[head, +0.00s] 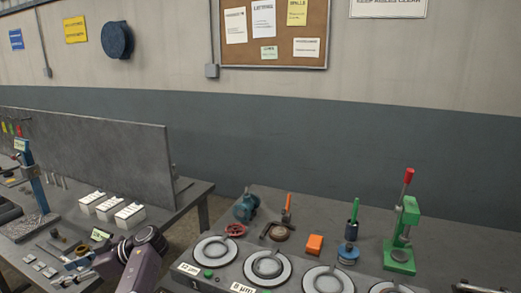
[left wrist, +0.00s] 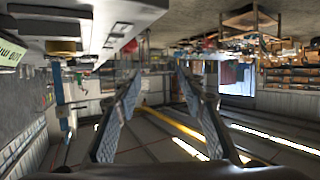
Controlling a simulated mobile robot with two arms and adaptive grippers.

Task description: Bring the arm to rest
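My left arm comes in at the bottom left of the head view, over the right part of the left bench. Its left gripper (head: 76,272) points left there and shows small, near the small metal blocks. In the left wrist view the two textured fingers of the left gripper (left wrist: 158,76) stand wide apart, with nothing between them. That view looks out sideways across the room, with the picture turned. I do not make out my right gripper.
The left bench (head: 185,195) holds white boxes (head: 108,206), a blue stand (head: 37,187) and a grey upright panel (head: 100,145). The right bench (head: 290,200) holds round lapping plates (head: 267,267), an orange block (head: 314,244) and a green press (head: 403,235). A gap separates the benches.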

